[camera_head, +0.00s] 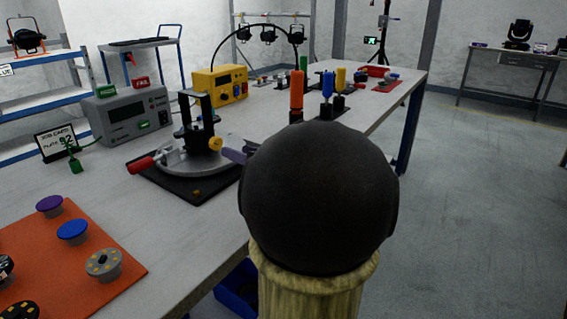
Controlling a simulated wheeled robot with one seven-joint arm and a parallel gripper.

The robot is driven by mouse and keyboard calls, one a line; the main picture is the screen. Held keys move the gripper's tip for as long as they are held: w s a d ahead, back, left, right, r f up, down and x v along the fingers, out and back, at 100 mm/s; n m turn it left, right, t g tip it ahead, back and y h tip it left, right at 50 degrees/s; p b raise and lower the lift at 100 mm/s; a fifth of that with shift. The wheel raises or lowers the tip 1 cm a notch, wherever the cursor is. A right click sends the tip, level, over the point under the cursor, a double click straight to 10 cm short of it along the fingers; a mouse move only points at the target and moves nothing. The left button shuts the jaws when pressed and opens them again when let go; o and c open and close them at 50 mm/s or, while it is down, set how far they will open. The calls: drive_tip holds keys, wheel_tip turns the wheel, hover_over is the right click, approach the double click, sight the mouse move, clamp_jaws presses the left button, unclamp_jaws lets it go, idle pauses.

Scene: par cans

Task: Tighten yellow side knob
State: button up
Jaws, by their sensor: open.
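The yellow side knob (215,143) is small and sits at the right side of a black yoke-shaped bracket (187,106). The bracket stands on a round grey plate (196,184) over a dark square base on the table. A large black dome on a pale yellowish column, apparently mine, fills the middle front. I cannot make out my gripper. A small grey piece shows beside the dome's left edge, and I cannot tell what it belongs to.
An orange mat (95,272) with several knobs lies front left. Behind the bracket stand a grey meter box (126,113) and a yellow box (219,84). Upright orange (297,89), blue and yellow handles stand farther back. The floor (470,200) at the right is clear.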

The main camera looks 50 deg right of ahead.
drive_tip(key=s, duration=0.3)
drive_tip(key=s+d+p, duration=0.1)
drive_tip(key=s, duration=0.7)
drive_tip(key=shift+s+d, duration=0.2)
drive_tip(key=shift+d, duration=0.05)
drive_tip(key=shift+w, duration=0.2)
